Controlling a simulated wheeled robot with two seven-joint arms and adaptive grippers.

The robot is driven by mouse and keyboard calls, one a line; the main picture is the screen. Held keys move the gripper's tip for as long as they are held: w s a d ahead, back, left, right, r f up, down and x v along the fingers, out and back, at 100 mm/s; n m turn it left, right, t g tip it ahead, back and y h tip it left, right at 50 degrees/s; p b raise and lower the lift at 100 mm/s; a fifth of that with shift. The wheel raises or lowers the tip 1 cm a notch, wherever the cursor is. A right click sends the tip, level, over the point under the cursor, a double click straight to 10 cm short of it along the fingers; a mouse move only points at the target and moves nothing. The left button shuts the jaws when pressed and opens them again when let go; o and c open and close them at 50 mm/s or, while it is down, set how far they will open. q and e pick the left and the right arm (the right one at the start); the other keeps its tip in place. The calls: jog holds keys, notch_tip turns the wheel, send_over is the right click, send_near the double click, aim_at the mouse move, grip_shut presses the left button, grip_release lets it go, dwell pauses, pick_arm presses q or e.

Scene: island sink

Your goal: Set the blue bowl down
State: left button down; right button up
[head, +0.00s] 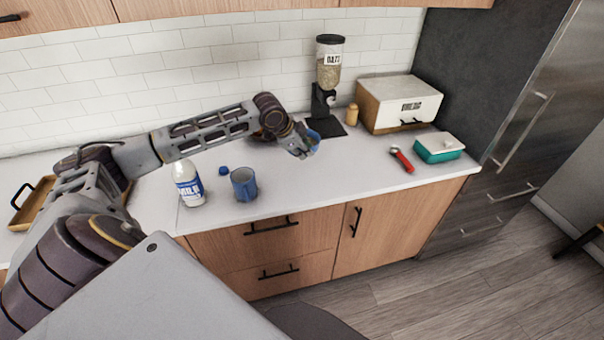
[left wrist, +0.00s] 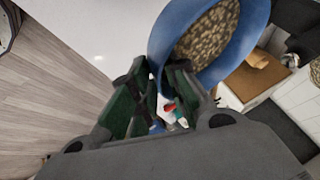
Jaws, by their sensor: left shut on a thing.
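The blue bowl (left wrist: 249,43) fills the upper middle of the left wrist view, with brown oat-like pieces inside it. My left gripper (left wrist: 156,88) is shut on its rim. In the head view my left gripper (head: 303,147) is over the counter, in front of the oats dispenser, and hides much of the bowl (head: 327,126). How high the bowl is above the counter is hard to tell. My right gripper shows in neither view.
A milk bottle (head: 188,184), blue mug (head: 244,184) and blue cap (head: 223,170) stand left on the white counter (head: 330,185). The oats dispenser (head: 327,75) and bread box (head: 402,103) are behind. A red-handled tool (head: 402,160) and teal butter dish (head: 438,149) lie right.

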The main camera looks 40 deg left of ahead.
pick_arm(q)
jog(key=shift+f, duration=2.4)
jog(key=shift+f+p, duration=0.45)
jog(key=shift+f, duration=2.1)
jog(key=c, duration=1.4)
grip_release()
jog(key=shift+s+r, duration=0.15)
jog(key=shift+v, duration=5.8)
